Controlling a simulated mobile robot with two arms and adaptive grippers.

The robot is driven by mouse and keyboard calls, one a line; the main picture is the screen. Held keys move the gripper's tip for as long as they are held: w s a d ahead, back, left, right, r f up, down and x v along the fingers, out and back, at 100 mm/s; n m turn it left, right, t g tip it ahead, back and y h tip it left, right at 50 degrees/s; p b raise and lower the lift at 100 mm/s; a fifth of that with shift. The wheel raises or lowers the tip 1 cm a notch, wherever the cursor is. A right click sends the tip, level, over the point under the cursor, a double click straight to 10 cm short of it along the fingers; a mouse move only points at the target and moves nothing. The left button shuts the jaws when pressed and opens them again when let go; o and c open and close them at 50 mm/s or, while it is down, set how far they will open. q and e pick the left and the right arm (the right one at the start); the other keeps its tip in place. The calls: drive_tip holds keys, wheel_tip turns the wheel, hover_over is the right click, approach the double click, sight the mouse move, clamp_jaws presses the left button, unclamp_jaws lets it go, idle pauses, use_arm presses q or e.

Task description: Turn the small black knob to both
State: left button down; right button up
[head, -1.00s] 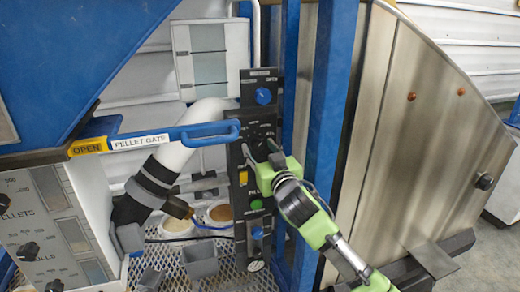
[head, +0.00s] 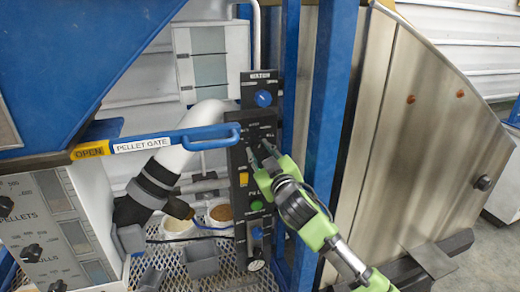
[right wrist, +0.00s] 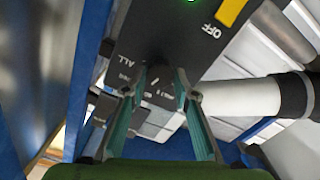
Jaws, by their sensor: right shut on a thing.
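The black control panel (head: 243,205) stands upright in the middle of the head view. My right gripper (head: 260,157) comes in from the lower right and is at the panel's upper middle, below the blue knob (head: 263,99). In the right wrist view its two fingers (right wrist: 158,92) are closed on the small black knob (right wrist: 157,86), which is dark and partly hidden between them. Label text "ALL" shows on the panel beside the fingers. The knob's pointer direction is too unclear to tell. My left gripper is not in view.
A blue pellet gate handle (head: 205,136) reaches across to the panel's left edge, close to my right gripper. A yellow switch (head: 243,180) and a green button (head: 256,205) sit below the gripper. A blue post (head: 330,130) stands close on the right.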

drive_tip(key=shift+f+n+p, duration=0.1)
drive_tip(key=shift+n+p, duration=0.4)
drive_tip(key=shift+n, duration=1.3)
drive_tip(key=o, duration=1.1)
drive_tip(key=shift+s, duration=0.1)
drive_tip(key=v, duration=1.2)
